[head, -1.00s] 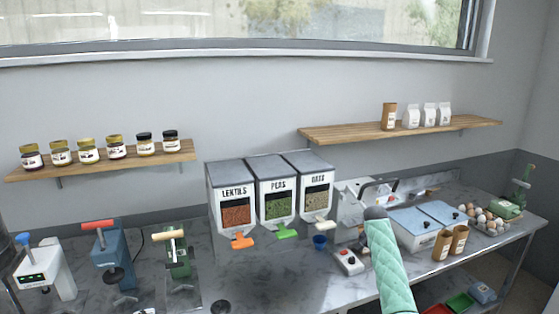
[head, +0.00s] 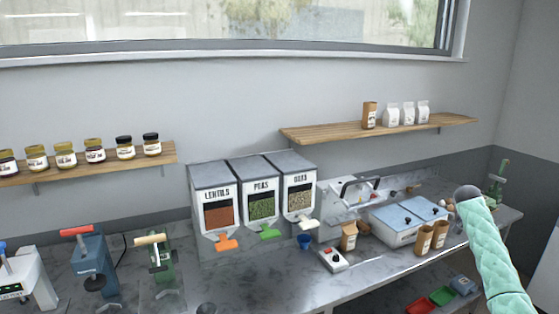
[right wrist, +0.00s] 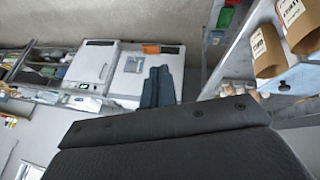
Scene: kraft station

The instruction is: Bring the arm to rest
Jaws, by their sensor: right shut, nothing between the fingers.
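My right arm in its turquoise quilted sleeve (head: 492,250) stands at the right of the head view, its grey rounded end (head: 467,192) in front of the egg area. I cannot make out the fingers there. In the right wrist view the two dark fingers of my right gripper (right wrist: 157,84) lie together, shut and empty. They show against white cabinets or appliances (right wrist: 95,62) in the background. My left gripper is not in view.
Two kraft bags (head: 432,237) stand at the counter's right front; kraft bags also show in the right wrist view (right wrist: 264,48). Another kraft bag (head: 349,237) stands behind a small white device with a red button (head: 334,259). Dispensers (head: 254,200) stand mid-counter, presses (head: 92,265) at left.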

